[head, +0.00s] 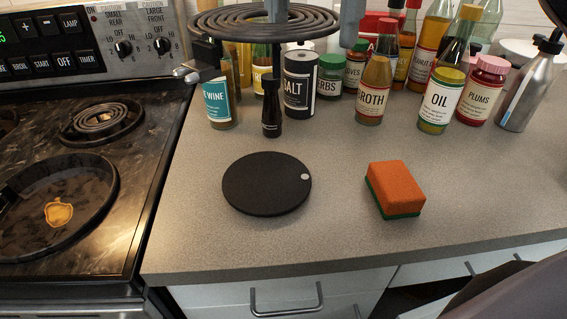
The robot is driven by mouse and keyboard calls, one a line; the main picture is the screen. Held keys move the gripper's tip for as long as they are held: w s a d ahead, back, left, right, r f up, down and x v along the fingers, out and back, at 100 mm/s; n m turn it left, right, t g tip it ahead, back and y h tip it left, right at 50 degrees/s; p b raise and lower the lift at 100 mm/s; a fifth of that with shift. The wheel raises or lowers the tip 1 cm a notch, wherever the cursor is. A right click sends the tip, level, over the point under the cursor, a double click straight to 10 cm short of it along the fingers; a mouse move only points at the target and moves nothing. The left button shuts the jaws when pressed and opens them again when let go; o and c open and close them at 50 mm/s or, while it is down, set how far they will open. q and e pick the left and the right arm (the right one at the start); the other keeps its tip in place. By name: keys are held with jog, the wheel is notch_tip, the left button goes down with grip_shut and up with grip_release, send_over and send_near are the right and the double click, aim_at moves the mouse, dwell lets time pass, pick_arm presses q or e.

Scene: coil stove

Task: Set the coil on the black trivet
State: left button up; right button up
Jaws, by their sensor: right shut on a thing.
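The coil (230,22), a dark spiral burner element with a black terminal block and metal prongs at its left, is held in the air at the top of the head view. My right gripper (313,30) is shut on it, with one grey finger near the coil's middle and one at its right edge. The black trivet (266,184), a flat round disc with a small pale dot near its right edge, lies bare on the counter, nearer to me than the coil. My left gripper is not in view.
Behind the trivet stand a pepper mill (271,105), a wine bottle (219,105), a salt jar (299,85) and several bottles. An orange and green sponge (395,188) lies right of the trivet. The stove (95,170) is at left.

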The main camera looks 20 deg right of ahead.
jog(key=shift+f+b, duration=2.05)
jog(key=shift+f, duration=7.8)
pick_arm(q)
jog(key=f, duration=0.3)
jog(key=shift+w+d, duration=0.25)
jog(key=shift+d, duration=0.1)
pick_arm(e)
jog(key=shift+f, duration=0.15)
jog(key=o, duration=1.3)
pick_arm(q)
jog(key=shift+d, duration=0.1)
